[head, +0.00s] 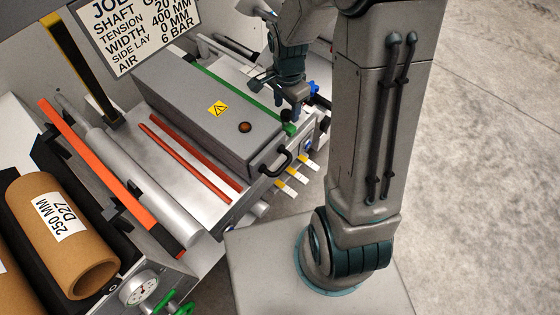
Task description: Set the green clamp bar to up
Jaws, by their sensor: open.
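The green clamp bar (228,89) is a long thin strip in the head view. It runs along the far edge of the grey box's top, slanting down to the right to a green end piece. I cannot tell from this view whether it is up or down. My gripper (288,108) is open, with its fingers pointing down just above the bar's near right end. I cannot tell whether the fingers touch the bar. My wrist hides part of the area behind it.
Red rods (190,155), an orange bar (108,175) and a cardboard roll (62,235) lie left. A job sign (125,32) stands behind. Open floor is right.

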